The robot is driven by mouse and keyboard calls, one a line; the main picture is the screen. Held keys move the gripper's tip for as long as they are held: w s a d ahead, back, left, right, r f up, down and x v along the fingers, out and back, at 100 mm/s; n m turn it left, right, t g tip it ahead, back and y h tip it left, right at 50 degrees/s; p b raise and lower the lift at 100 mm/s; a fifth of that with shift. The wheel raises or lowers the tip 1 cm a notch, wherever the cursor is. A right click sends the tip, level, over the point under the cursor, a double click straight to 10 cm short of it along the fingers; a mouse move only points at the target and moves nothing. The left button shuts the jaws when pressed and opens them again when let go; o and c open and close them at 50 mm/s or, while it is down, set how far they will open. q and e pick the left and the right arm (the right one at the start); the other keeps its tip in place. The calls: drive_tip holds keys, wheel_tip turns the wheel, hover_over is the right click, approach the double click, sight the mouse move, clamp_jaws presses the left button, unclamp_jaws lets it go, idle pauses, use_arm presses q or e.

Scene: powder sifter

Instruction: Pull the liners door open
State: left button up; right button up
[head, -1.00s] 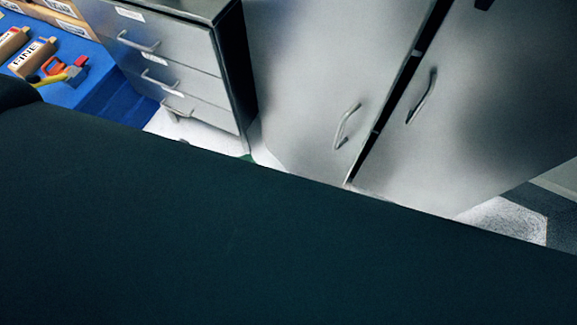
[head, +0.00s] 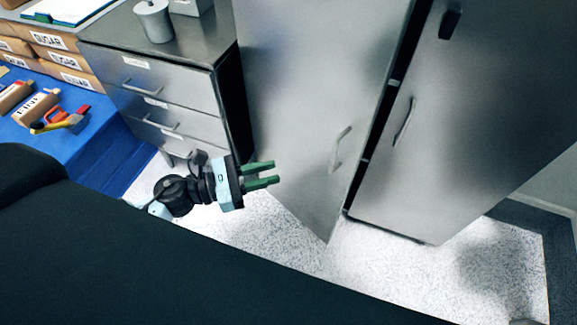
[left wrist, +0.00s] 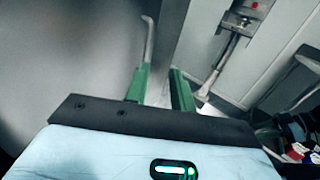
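A tall grey metal cabinet has a left door (head: 300,100) with a bar handle (head: 340,150) and a right door (head: 470,130) with its own handle (head: 403,122). A dark gap runs between them, and the left door's lower corner juts forward, so it looks slightly ajar. No label shows which is the liners door. My left gripper (head: 260,175) is open and empty, its green fingers pointing right, left of the left door's handle. In the left wrist view a bar handle (left wrist: 149,42) shows beyond the left finger; contact cannot be told. My right gripper is not in view.
A grey drawer unit (head: 165,85) with a lidded canister (head: 154,20) on top stands left of the cabinet. A blue-covered table (head: 85,150) with boxes and tools is at far left. Speckled floor (head: 400,270) before the cabinet is clear.

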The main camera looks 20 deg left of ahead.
use_arm(q)
drive_tip(key=p+x, duration=0.1)
drive_tip(key=x, duration=0.4)
drive_tip(key=shift+w+d, duration=0.2)
drive_tip(key=shift+d, duration=0.05)
drive_tip(key=c, duration=0.5)
clamp_jaws()
idle(0.5)
